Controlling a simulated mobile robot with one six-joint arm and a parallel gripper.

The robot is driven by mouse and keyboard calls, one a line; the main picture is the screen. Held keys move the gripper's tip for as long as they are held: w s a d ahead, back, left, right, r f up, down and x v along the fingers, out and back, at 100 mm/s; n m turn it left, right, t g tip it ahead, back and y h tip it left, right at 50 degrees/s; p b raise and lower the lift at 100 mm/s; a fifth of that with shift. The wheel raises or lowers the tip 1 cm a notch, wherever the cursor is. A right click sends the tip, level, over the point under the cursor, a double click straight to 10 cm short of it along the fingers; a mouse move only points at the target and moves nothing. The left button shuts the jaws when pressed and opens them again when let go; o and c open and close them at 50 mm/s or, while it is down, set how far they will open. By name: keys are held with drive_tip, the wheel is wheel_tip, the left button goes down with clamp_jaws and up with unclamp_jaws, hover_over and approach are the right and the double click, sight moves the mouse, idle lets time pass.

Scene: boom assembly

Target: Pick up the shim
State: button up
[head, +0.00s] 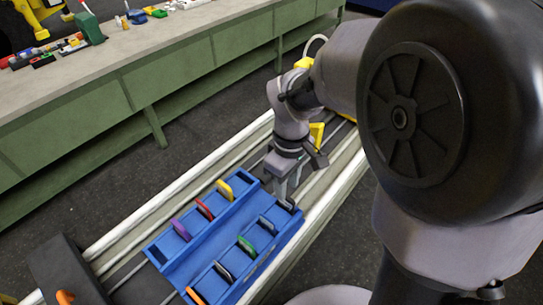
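Several thin, upright shims of different colours stand in slots of a blue tray (222,243). One row has a yellow shim (224,189), a red shim (204,209) and a purple shim (181,230). The other row has a black shim (288,205), a grey-blue shim (267,225), a green shim (246,246), a dark grey shim (222,270) and an orange shim (194,296). My gripper (282,196) points down at the tray's far end, close to the black shim. Its fingertips are small here, and I cannot tell whether they hold anything.
The tray lies on a conveyor with pale side rails (180,195). A dark block (68,272) stands at the conveyor's near left end. A green workbench (170,65) with tools and small parts runs along the back left. Dark floor lies between them.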

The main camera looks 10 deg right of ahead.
sight(287, 197)
wheel_tip(287, 197, down, 6)
drive_tip(key=b, duration=0.3)
drive_tip(key=shift+d+f, duration=0.1)
drive_tip(key=shift+d, duration=0.05)
drive_tip(key=shift+w+r, duration=0.1)
drive_tip(key=shift+r, duration=0.1)
clamp_jaws()
